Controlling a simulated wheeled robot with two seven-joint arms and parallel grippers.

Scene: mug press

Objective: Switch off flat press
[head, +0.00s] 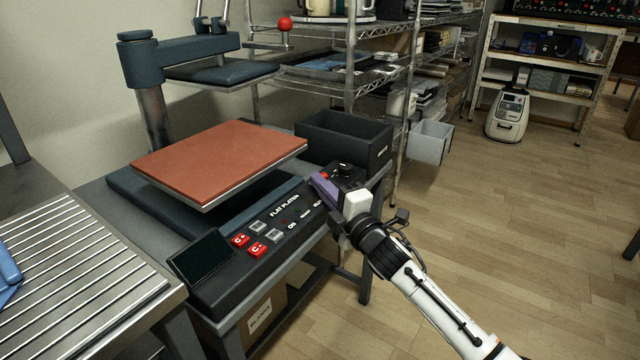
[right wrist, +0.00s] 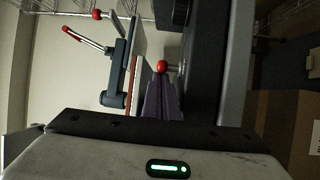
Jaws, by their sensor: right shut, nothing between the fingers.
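The flat press stands on a dark table, with its red-brown platen (head: 220,158) open and the upper plate (head: 222,73) swung up and back. Its control panel (head: 262,240) faces me, with a dark screen, two red buttons and the words FLAT PLATEN. My right gripper (head: 322,186) is shut and empty at the right end of the panel. Its purple fingers also show in the right wrist view (right wrist: 161,98), with a red knob (right wrist: 161,66) just beyond the tips. I cannot tell whether they touch it. My left gripper is not in view.
A black bin (head: 345,143) stands behind the panel's right end. A slatted metal table (head: 80,275) with a blue item is at the left. Wire shelves (head: 375,90) stand behind. The wooden floor (head: 520,220) at the right is clear.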

